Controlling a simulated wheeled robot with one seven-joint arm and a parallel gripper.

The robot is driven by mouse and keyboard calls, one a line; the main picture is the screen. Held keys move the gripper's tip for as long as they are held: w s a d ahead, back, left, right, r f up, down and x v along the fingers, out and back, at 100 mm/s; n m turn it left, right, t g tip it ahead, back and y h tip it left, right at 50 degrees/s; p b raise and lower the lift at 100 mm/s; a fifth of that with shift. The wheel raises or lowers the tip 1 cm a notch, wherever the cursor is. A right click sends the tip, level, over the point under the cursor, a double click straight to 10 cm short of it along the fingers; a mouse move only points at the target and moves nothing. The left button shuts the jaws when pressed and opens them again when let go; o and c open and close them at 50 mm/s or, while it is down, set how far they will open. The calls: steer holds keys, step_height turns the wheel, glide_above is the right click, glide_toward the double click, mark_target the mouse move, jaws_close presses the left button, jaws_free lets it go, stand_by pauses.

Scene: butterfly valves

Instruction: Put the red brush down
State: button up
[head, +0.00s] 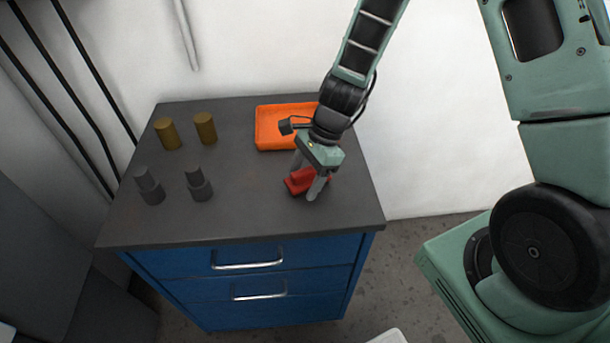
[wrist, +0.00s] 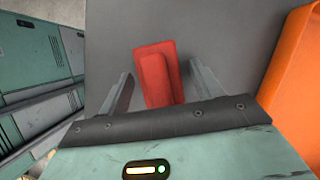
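The red brush (head: 297,183) is low at the right part of the dark cabinet top (head: 240,215), and appears to rest on it. In the wrist view the brush (wrist: 158,75) lies between my fingers, slightly tilted to them. My gripper (head: 307,182) points down over the brush, and its fingers stand wide apart. In the wrist view my gripper (wrist: 160,70) shows a narrow gap between the brush and each finger. The brush's far side is partly hidden by my fingers in the head view.
An orange tray (head: 272,145) stands just behind my gripper. Two brown cylinders (head: 167,134) (head: 205,128) and two dark grey stepped pieces (head: 149,186) (head: 198,184) stand at the left. The middle and front of the top are clear. A blue drawer cabinet (head: 250,285) is below.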

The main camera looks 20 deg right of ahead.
steer(key=shift+r, duration=0.25)
steer(key=v, duration=1.1)
steer(key=shift+r, duration=0.25)
steer(key=s+a+r+n+h, duration=0.1)
steer(key=s+a+r+n, duration=0.1)
steer(key=s+n, duration=0.4)
steer(key=s+a+r+n+h, duration=0.1)
steer(key=s+a+r+n, duration=0.1)
steer(key=s+a+n, duration=0.2)
steer(key=s+a+r+n+h, duration=0.2)
steer(key=s+n, duration=0.8)
steer(key=n, duration=0.5)
steer(key=shift+s+a+r, duration=0.25)
steer(key=shift+a+r, duration=0.3)
steer(key=shift+a, duration=0.4)
